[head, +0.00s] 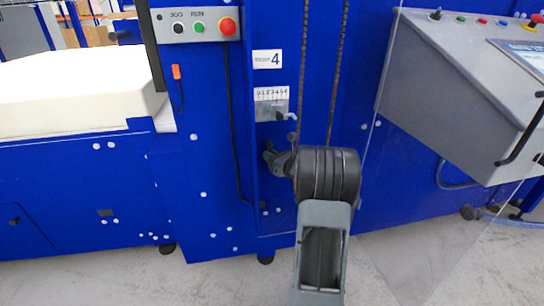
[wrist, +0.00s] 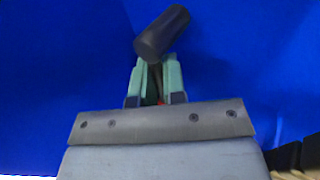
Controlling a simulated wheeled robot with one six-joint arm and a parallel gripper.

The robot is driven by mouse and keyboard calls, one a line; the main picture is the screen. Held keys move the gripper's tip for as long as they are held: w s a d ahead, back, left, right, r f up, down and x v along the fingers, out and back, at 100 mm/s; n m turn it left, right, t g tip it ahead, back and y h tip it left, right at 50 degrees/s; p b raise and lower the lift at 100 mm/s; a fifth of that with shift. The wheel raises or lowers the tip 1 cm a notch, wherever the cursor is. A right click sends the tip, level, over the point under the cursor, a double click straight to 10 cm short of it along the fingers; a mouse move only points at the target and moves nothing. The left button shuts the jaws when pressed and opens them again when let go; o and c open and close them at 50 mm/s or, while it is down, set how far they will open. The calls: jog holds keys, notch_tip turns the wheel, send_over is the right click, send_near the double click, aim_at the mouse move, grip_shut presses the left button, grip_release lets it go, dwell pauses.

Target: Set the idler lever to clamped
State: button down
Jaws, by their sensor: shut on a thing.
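The idler lever shows in the wrist view as a thick black handle (wrist: 162,32), tilted with its top to the right. It stands in front of a plain blue panel. My gripper (wrist: 158,78) has its two green fingers closed on the lower part of the lever. In the head view my gripper (head: 272,157) is at the blue machine face, below the small scale plate. There my wrist hides most of the lever, and I cannot tell which setting it stands at.
A button panel (head: 195,25) is at upper left, a sloped grey console (head: 450,95) at right. White foam (head: 70,90) lies at left.

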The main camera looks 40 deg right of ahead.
jog(key=shift+f, duration=0.2)
jog(key=c, duration=1.5)
grip_release()
jog(key=shift+o, duration=0.2)
jog(key=shift+r, duration=0.1)
jog(key=shift+s, duration=0.1)
jog(key=s+d+p, duration=0.2)
jog(key=s, duration=1.1)
jog(key=shift+s+r+p, duration=0.25)
jog(key=shift+s+p, duration=0.05)
jog(key=shift+p, duration=0.1)
